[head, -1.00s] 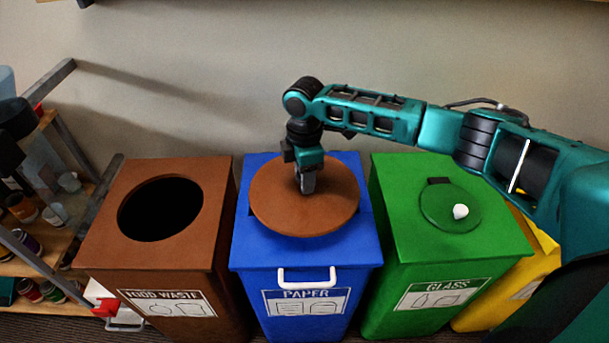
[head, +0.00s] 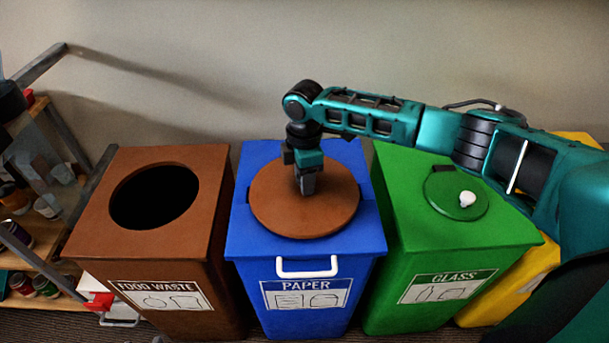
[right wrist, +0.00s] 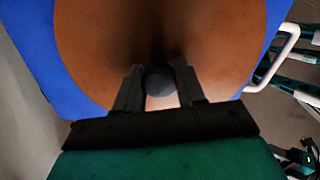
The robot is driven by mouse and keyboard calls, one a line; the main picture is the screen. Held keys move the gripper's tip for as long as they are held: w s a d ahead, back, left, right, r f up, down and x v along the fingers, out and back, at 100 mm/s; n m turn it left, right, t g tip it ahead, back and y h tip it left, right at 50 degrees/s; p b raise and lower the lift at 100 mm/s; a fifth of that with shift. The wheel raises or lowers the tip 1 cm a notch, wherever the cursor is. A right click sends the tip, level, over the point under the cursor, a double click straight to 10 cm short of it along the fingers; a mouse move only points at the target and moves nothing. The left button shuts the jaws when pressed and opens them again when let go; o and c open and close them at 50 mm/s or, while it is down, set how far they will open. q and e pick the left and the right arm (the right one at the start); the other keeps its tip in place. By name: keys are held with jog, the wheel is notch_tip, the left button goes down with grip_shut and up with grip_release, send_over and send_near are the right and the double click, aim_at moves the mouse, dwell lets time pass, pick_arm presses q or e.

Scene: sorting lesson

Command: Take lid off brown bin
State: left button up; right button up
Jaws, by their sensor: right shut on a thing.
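The brown bin (head: 92,228), labelled FOOD WASTE, stands at the left in the head view with its round opening (head: 155,196) uncovered. Its round brown lid (head: 335,208) is over the top of the blue PAPER bin; I cannot tell whether it touches that bin. My right gripper (head: 307,186) is shut on the lid's knob from above. In the right wrist view the fingers are on either side of the dark round knob (right wrist: 159,82), with the brown lid (right wrist: 100,35) beyond. My left gripper is not in view.
The blue bin (head: 255,247) has a white front handle (head: 307,268). The green GLASS bin (head: 395,240) has a green lid with a white knob (head: 467,198). A yellow bin (head: 520,282) is at the right. A shelf (head: 45,262) with jars stands at the left.

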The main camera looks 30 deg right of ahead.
jog(key=o, duration=1.7)
